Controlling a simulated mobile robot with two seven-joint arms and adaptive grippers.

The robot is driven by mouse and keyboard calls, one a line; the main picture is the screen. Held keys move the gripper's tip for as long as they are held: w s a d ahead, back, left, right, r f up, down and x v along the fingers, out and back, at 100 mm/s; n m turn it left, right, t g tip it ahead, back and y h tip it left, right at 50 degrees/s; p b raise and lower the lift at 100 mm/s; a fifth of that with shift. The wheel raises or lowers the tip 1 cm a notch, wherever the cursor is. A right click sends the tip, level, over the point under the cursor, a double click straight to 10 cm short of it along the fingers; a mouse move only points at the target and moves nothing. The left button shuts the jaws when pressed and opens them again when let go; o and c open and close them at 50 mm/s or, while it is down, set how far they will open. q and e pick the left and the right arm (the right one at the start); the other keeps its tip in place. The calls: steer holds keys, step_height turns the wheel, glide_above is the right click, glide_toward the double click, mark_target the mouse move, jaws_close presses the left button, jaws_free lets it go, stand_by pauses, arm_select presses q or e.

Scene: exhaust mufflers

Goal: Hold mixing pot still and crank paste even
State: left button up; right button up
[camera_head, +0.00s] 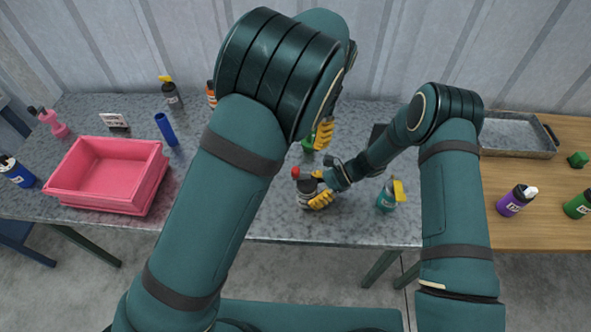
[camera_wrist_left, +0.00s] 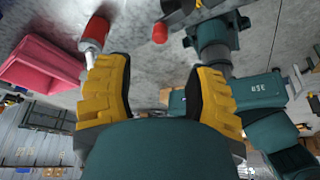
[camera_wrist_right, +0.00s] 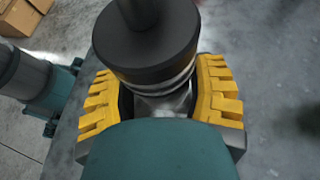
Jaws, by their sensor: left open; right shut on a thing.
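The mixing pot (camera_head: 305,187) stands on the grey speckled table near its front edge, with a dark top and a red knob (camera_head: 296,172). My right gripper (camera_head: 321,198) is shut on the pot's side. In the right wrist view, the pot's dark lid (camera_wrist_right: 148,50) rises between the yellow fingers (camera_wrist_right: 163,100). My left gripper (camera_head: 323,135) is open and empty, above and behind the pot. In the left wrist view, a red knob (camera_wrist_left: 160,33) lies beyond the open fingers (camera_wrist_left: 165,90). A red cylinder on a pale stem (camera_wrist_left: 95,32) is by the left finger; I cannot tell what it is.
A teal bottle with a yellow top (camera_head: 387,196) stands right of the pot. A pink bin (camera_head: 105,180) and blue cylinder (camera_head: 166,129) are at left. A metal tray (camera_head: 517,135) and purple bottle (camera_head: 516,200) are on the wooden table. My left arm hides the table's middle.

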mark_target(296, 169)
arm_select(q)
steer(key=x, duration=1.1)
steer(key=shift+w, duration=0.1)
jaws_close()
